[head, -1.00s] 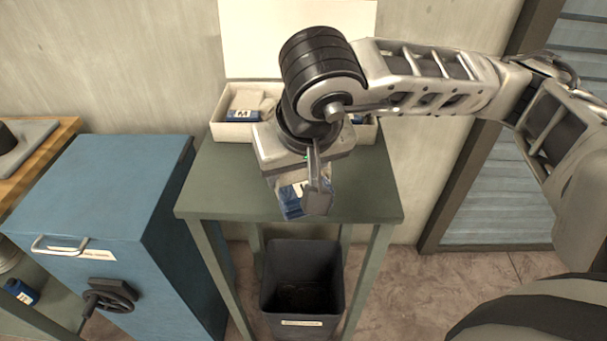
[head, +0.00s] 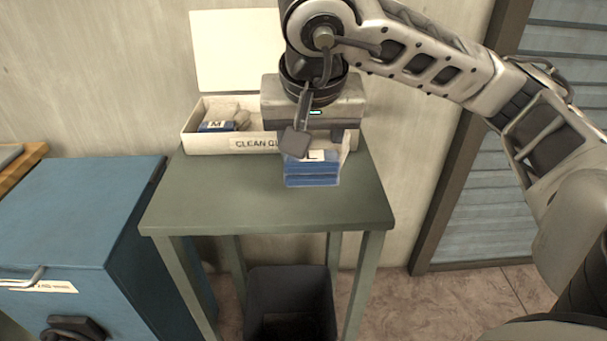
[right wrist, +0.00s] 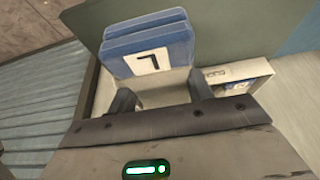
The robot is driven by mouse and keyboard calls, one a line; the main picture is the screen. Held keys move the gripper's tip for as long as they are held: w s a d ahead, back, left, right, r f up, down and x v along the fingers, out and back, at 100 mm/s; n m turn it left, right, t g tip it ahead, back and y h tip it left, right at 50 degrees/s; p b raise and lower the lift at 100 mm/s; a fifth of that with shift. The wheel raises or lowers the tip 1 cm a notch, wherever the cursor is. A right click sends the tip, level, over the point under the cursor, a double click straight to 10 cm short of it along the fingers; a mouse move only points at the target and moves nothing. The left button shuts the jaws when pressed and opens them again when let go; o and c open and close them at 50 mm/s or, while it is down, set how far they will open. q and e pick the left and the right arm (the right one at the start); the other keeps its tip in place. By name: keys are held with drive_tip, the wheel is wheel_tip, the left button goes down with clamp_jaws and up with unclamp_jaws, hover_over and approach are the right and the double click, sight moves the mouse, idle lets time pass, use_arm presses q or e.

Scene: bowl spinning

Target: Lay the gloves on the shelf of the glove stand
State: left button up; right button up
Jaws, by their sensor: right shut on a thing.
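My right gripper (head: 319,142) is shut on the gloves, a blue-cuffed bundle (head: 312,176) with a white L label. The bundle appears over the back half of the glove stand's green top (head: 240,207), in front of the white box. I cannot tell whether it touches the top. In the right wrist view the blue cuffs (right wrist: 150,42) show beyond the fingertips (right wrist: 161,93), label facing the camera. The stand's white box (head: 210,143) reads "CLEAN GL…"; its right part is hidden by my gripper. My left gripper is not in view.
Another glove bundle (head: 217,125) marked M lies in the left of the white box. A white board (head: 235,50) rises behind it. A dark bin (head: 290,300) stands under the stand. A blue cabinet (head: 80,215) is at left. The front of the green top is clear.

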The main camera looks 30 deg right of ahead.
drive_tip(key=w+f, duration=0.1)
drive_tip(key=w+d+f, duration=0.1)
drive_tip(key=f, duration=0.1)
drive_tip(key=shift+w+f, duration=0.15)
drive_tip(key=shift+w, duration=0.1)
drive_tip(key=f, duration=0.3)
drive_tip(key=shift+w+d+f+p, duration=0.1)
drive_tip(key=shift+w+d+p, duration=0.1)
drive_tip(key=shift+p, duration=0.15)
drive_tip(key=shift+f, duration=0.15)
drive_tip(key=shift+f, duration=0.1)
drive_tip(key=shift+f+b, duration=0.2)
drive_tip(key=shift+b, duration=0.15)
drive_tip(key=o, duration=1)
drive_tip(key=shift+r, duration=0.15)
